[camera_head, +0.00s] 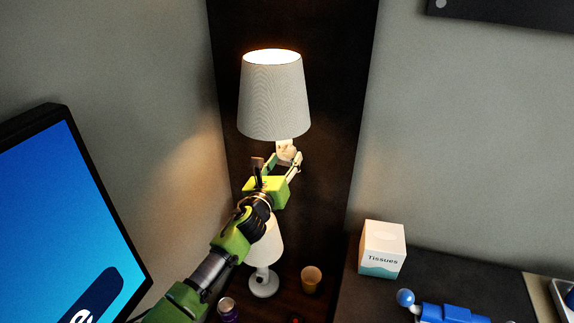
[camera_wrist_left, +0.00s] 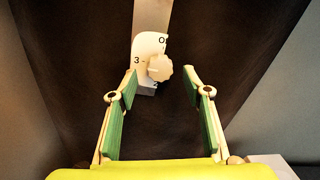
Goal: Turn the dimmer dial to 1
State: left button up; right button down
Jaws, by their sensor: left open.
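I cannot tell which mark the dial points to. In the head view the dial (camera_head: 287,151) sits just under the shade of the lit lamp (camera_head: 274,95). My left gripper (camera_head: 279,161) is up at the dial. In the left wrist view its green-padded fingers (camera_wrist_left: 161,88) are spread, one either side and slightly below the dial, with no visible contact.
A smaller white lamp (camera_head: 263,283) stands below my left arm, with an orange cup (camera_head: 311,280) and a purple can (camera_head: 228,309) nearby. A tissue box (camera_head: 382,250) and a blue object (camera_head: 445,312) are at right. A large screen (camera_head: 65,225) stands at left.

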aim_at(290, 152)
pick_arm(q)
jog(key=shift+b+x, duration=0.5)
jog(key=shift+x, duration=0.65)
jog(key=c, duration=1.1)
